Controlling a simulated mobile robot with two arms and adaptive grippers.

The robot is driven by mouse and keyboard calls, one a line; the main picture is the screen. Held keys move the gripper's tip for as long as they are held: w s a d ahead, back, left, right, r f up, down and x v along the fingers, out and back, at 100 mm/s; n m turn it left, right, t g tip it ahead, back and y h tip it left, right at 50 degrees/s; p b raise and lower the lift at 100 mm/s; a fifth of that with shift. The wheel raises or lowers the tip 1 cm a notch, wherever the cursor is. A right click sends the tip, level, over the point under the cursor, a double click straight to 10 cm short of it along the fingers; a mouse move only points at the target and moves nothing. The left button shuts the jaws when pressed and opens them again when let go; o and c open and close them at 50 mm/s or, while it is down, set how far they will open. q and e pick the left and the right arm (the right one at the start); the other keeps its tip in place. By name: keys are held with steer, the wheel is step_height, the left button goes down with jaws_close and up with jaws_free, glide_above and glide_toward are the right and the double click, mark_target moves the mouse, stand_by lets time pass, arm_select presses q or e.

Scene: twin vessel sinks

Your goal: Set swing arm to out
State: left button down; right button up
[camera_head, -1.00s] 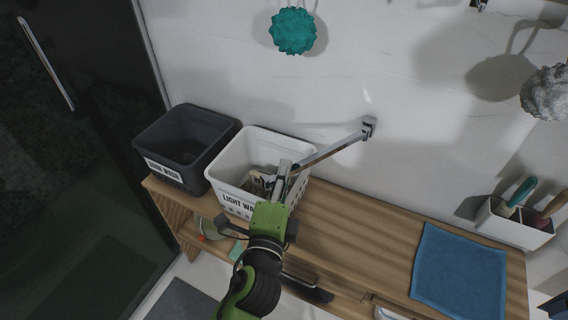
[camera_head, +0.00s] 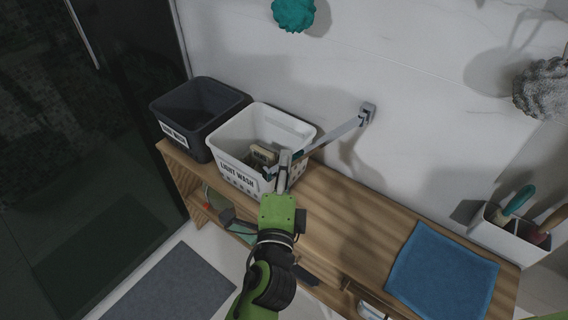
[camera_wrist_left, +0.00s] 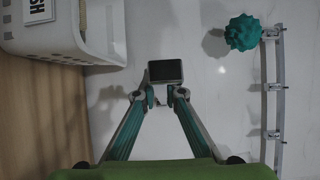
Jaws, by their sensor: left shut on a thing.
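The swing arm (camera_head: 335,135) is a slim metal bar that reaches from a small wall mount (camera_head: 368,113) down and to the left, out over the counter. My left gripper (camera_head: 284,160) is shut on its outer end, beside the front right part of the white bin's rim. In the left wrist view the two teal-sided fingers (camera_wrist_left: 158,97) close together in front of a dark rectangular piece (camera_wrist_left: 166,71); the grip itself is small and hard to make out there. The bar's outer tip is partly hidden by the gripper. My right gripper is in neither view.
The white "LIGHT WASH" bin (camera_head: 236,174) stands close under my left gripper. A dark bin (camera_head: 176,136) is left of it. A blue towel (camera_head: 443,268) and a brush holder (camera_head: 508,240) are on the right of the wooden counter (camera_head: 345,212). A teal sponge (camera_head: 293,14) hangs above.

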arm_select(q)
steer(key=c, duration=2.1)
jaws_free()
steer(key=shift+d, duration=0.1)
steer(key=s, duration=0.4)
steer(key=s+a, duration=0.1)
steer(key=s, duration=0.2)
steer(key=s+a, duration=0.1)
steer(key=s, duration=0.3)
steer(key=shift+s+a, duration=0.15)
steer(key=shift+s, duration=0.2)
